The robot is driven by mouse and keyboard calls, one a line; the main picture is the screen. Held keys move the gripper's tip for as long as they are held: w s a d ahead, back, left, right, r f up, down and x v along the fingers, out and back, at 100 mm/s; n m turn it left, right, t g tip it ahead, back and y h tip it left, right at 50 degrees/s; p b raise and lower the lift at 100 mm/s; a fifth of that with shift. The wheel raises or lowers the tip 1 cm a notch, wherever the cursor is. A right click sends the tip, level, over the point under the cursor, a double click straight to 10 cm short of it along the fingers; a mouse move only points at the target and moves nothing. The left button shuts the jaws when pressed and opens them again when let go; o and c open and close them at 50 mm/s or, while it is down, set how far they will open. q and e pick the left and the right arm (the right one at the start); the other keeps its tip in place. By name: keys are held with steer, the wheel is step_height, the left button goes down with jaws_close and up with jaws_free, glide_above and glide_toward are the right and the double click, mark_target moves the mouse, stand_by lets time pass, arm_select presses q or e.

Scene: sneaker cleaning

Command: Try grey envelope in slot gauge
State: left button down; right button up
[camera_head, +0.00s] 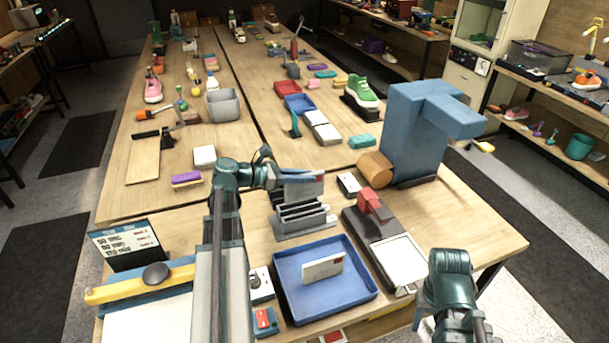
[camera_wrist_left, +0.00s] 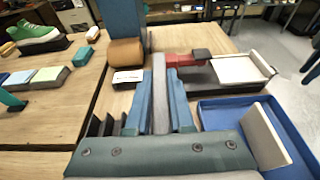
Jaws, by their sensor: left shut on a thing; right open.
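My left gripper (camera_head: 278,176) is shut on the grey envelope (camera_head: 305,185), which stands upright above a grey slotted rack (camera_head: 303,222), likely the slot gauge. The left wrist view shows the envelope (camera_wrist_left: 159,95) edge-on between the blue fingers. In that view the rack's dark dividers (camera_wrist_left: 106,127) show just left of the fingers. The envelope's lower edge is hidden, so I cannot tell whether it is inside a slot. My right arm shows at the lower right of the head view, but its fingertips are not visible.
A blue tray (camera_head: 352,303) with a white envelope (camera_head: 322,268) in it stands in front of the rack. A grey device with a white plate (camera_head: 400,260) is to the right. A large blue block form (camera_head: 412,130) stands behind it. A sign (camera_head: 125,242) stands left.

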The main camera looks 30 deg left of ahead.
mark_target(304, 198)
arm_select(q)
steer(key=shift+f+b, duration=2.85)
steer(key=shift+f, duration=0.2)
steer(key=shift+f+b, duration=0.55)
steer(key=shift+f, duration=0.05)
steer(key=shift+r, duration=0.15)
steer(key=shift+r+p, duration=2.95)
steer(key=shift+p, duration=0.15)
steer(key=shift+w, duration=0.1)
steer(key=w+a, duration=0.1)
steer(key=w+a+r+p, duration=0.1)
steer(key=w+a, duration=0.1)
steer(key=a, duration=0.1)
steer(key=shift+w+r+p, duration=0.15)
steer(key=shift+r+p, duration=0.2)
steer(key=shift+r, duration=0.05)
